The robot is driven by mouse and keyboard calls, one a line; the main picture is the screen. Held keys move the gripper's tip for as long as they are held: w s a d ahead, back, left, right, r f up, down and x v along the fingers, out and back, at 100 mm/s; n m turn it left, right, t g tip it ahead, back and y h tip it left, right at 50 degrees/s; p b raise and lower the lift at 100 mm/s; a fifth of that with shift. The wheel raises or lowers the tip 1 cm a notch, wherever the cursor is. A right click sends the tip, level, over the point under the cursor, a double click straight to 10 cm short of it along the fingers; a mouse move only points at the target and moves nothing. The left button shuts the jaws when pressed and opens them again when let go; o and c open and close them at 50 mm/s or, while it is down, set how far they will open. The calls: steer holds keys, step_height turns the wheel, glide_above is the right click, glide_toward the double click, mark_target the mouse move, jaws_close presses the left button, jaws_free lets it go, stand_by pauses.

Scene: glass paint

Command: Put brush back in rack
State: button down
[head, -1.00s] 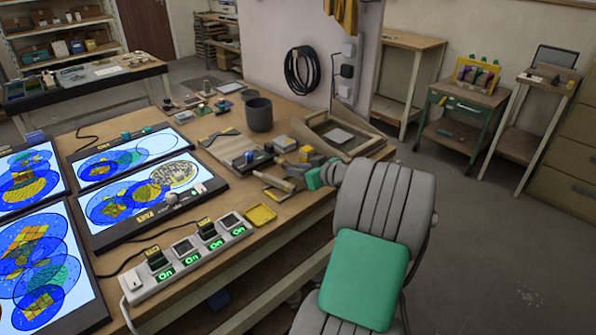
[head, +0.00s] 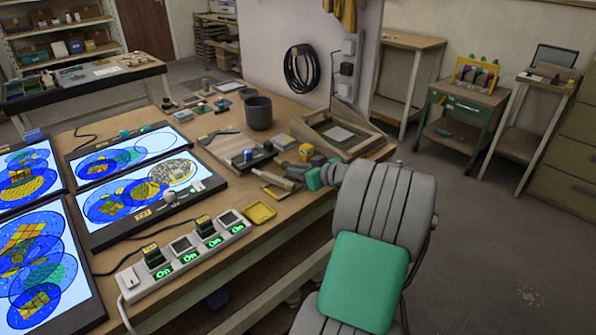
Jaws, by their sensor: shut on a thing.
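My gripper (head: 298,174) is low over the right edge of the near worktable, at the end of my grey and green arm. It is shut on a pale, stick-like thing (head: 274,179) pointing left, which looks like the brush. The fingertips are small here, and the exact grip is hard to tell. A yellow rack (head: 462,72) with several upright coloured items stands on the green cart at the back right, well apart from my gripper. I cannot tell whether this is the brush's rack.
Open floor (head: 470,235) lies to the right.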

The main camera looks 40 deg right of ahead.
steer(key=shift+f+b, duration=0.2)
steer(key=shift+b, duration=0.1)
steer(key=c, duration=1.2)
jaws_free()
